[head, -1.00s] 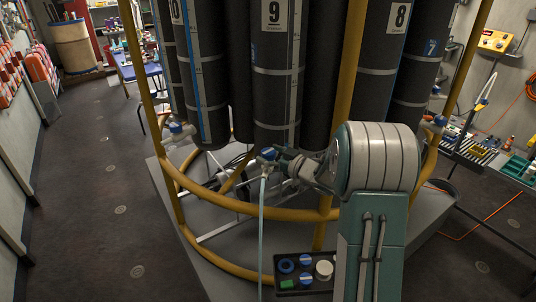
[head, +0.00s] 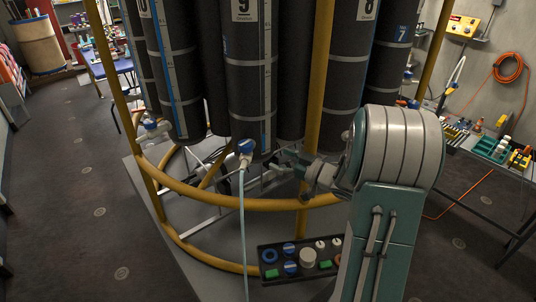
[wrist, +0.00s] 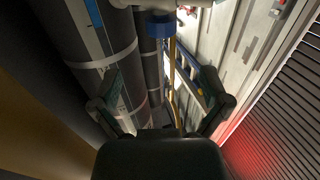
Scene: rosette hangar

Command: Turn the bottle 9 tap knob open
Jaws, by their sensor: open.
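Bottle 9 (head: 251,78) is a black cylinder with grey bands, hanging upright in the yellow-railed rack. Its tap has a blue knob (head: 245,146) on a white body below the bottle, with a pale hose hanging down from it. My gripper (head: 277,166) is to the right of the knob and apart from it, partly lost against the dark parts behind. In the wrist view, my gripper's two fingers (wrist: 160,84) are spread wide with nothing between them. A blue knob (wrist: 160,27) is ahead of them, near the top centre. The knob's turn angle is hard to tell.
The yellow rail (head: 240,203) curves below the tap, and a yellow post (head: 316,110) stands beside my arm. A neighbouring tap (head: 151,124) is at left. A black tray (head: 296,262) of small parts is below. Open floor lies at left.

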